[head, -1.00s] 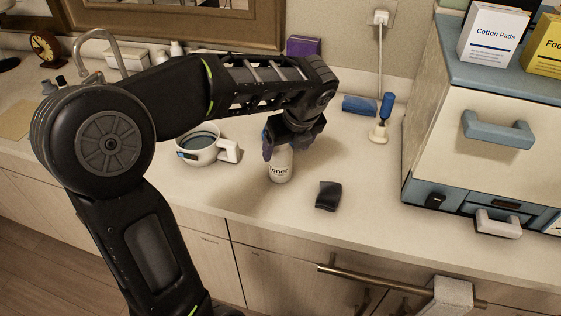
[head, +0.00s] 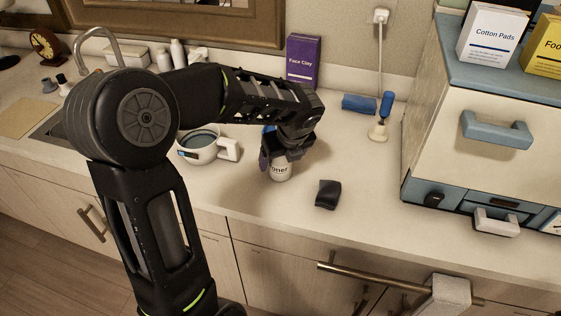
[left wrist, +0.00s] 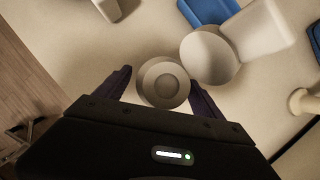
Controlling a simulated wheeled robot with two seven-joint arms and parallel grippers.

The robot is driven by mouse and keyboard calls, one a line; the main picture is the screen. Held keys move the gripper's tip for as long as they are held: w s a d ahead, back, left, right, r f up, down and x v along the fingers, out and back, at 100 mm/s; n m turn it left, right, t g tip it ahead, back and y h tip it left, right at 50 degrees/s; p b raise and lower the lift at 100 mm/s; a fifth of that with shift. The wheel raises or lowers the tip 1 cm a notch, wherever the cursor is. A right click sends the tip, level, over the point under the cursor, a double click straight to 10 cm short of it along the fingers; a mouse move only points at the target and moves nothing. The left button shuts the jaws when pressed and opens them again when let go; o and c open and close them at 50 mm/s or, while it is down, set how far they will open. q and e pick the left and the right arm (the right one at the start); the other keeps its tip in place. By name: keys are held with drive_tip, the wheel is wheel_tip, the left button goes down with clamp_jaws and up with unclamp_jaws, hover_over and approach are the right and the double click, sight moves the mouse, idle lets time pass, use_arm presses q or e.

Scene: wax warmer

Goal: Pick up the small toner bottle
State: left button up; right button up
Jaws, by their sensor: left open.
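The toner bottle (head: 281,172) is small and white with dark lettering. It stands upright on the counter in the head view, its upper part hidden by my left gripper (head: 283,150). In the left wrist view I look down on the round pale top of the toner bottle (left wrist: 163,83). The two dark fingers of the left gripper (left wrist: 162,95) are spread, one on each side of it. The gripper is open, and I cannot tell whether either finger touches the bottle. My right gripper is not in view.
A white pot with a handle (head: 228,150) stands left of the bottle. A black crumpled item (head: 328,194) lies to its right. A cabinet (head: 466,145) bounds the right.

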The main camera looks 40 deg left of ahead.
use_arm(q)
drive_tip(key=shift+w+a+f, duration=0.1)
drive_tip(key=shift+f, duration=0.25)
idle(0.3)
clamp_jaws()
idle(0.7)
